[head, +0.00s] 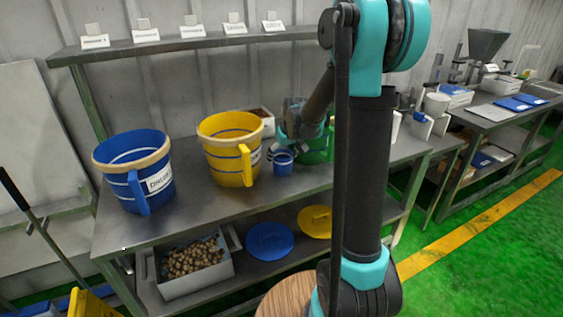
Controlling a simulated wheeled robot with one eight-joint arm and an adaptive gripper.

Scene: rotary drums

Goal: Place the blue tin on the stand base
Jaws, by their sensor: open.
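A small blue tin (283,166) stands upright on the steel table, just right of the yellow bucket. My gripper (279,150) is open at the tin's upper rim, above and partly behind it. I cannot tell whether the fingers touch the tin. A green container (318,152) stands close to the right of the tin and is partly hidden by my arm. I cannot pick out the stand base for certain in this view.
A yellow bucket (232,150) and a larger blue bucket (138,182) stand left of the tin. A shelf (180,45) with small labelled cards runs above. The table front (215,205) is clear. A wooden round top (285,298) shows below.

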